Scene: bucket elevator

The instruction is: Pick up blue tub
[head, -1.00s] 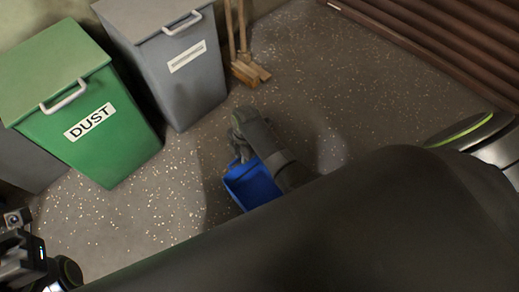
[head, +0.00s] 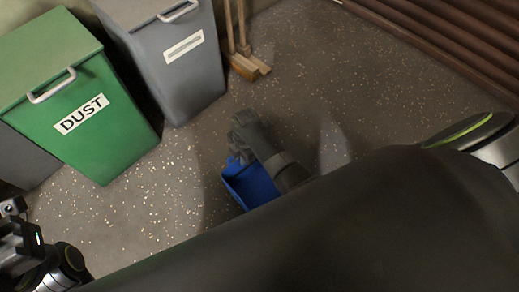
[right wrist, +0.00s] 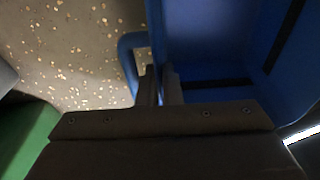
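The blue tub (head: 248,186) stands on the speckled floor in the middle of the head view, partly covered by my right arm. My right gripper (head: 238,156) is at its far rim. In the right wrist view the fingers (right wrist: 161,86) sit close together on either side of the tub's wall, one on the side of the blue loop handle (right wrist: 128,62), the other inside the tub (right wrist: 215,45). They look shut on the wall. My left gripper (head: 22,250) is at the lower left edge of the head view; its fingers cannot be made out.
A green bin marked DUST (head: 105,150) and a grey bin (head: 185,75) stand at the upper left. A broom-like wooden tool (head: 245,65) leans beside the grey bin. Brown slats (head: 450,40) line the upper right. The floor right of the tub is clear.

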